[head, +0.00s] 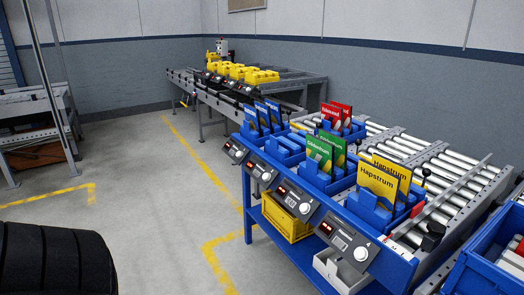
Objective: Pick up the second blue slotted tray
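Several blue slotted trays stand in two staggered rows on a blue workbench (248,205). The nearest tray (368,211) holds yellow cards marked "Hapstrum". Behind it, another tray (313,174) holds green cards. Farther back, a tray (284,146) shows no upright cards. The far left tray (250,131) holds blue cards, and a tray (353,132) at the far right holds red cards. The trays partly hide one another, and I cannot tell which is the second. Neither of my grippers is in view.
Grey control boxes (298,201) line the bench front. A yellow crate (285,220) and a white bin (338,268) sit below. A roller conveyor (428,158) runs behind. A blue bin (480,270) is at lower right. A black tyre-like object (55,262) is at lower left. The floor left of the bench is clear.

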